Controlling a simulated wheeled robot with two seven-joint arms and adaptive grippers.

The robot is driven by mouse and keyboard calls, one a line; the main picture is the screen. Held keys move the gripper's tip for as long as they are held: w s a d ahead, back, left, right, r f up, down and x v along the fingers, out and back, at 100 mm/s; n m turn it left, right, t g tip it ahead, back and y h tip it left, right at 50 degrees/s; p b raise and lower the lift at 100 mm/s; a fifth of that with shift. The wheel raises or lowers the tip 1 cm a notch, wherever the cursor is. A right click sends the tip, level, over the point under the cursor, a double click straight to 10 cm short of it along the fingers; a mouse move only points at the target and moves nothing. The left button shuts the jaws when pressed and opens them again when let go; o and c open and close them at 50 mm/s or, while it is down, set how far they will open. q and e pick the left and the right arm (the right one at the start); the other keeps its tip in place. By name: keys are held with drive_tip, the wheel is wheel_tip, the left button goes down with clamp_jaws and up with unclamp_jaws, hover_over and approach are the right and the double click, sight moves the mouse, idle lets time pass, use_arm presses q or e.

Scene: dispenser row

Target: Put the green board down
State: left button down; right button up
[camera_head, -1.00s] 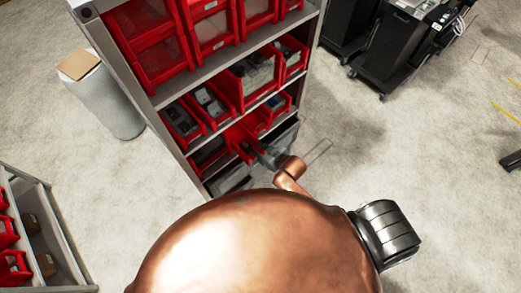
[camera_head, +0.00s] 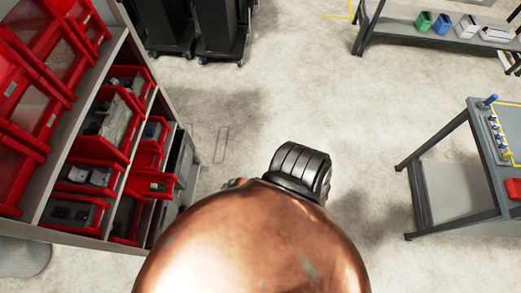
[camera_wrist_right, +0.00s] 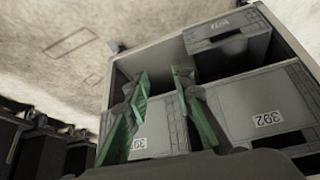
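My right gripper (camera_wrist_right: 160,75) shows in the right wrist view as two fingers with green faces. A gap stands between the fingertips, and I see nothing held in it. A grey bin labelled 392 shows through and beside that gap. I make out no clear green board. A small greenish patch (camera_head: 155,187) lies in a red bin low on the shelf in the head view, too small to identify. My left gripper is in neither view. In the head view my copper arm hides the right gripper.
The shelf rack (camera_head: 113,45) with red bins (camera_head: 107,127) stands at left. Grey bins (camera_wrist_right: 262,105) sit in a compartment in the wrist view. A worktable (camera_head: 450,150) stands at right, with another bench (camera_head: 400,25) behind it. The floor between is open.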

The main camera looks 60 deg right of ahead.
drive_tip(key=s+d+f+g, duration=0.1)
drive_tip(key=s+f, duration=0.4)
drive_tip(key=s, duration=0.5)
drive_tip(key=s+d+f+g, duration=0.1)
drive_tip(key=s+f, duration=0.4)
drive_tip(key=s, duration=0.5)
drive_tip(key=s+d+f+g+h, duration=0.1)
drive_tip(key=s+f, duration=0.3)
drive_tip(key=s, duration=0.6)
drive_tip(key=shift+f+m+g, duration=0.4)
drive_tip(key=shift+g, duration=0.4)
drive_tip(key=shift+s, duration=0.1)
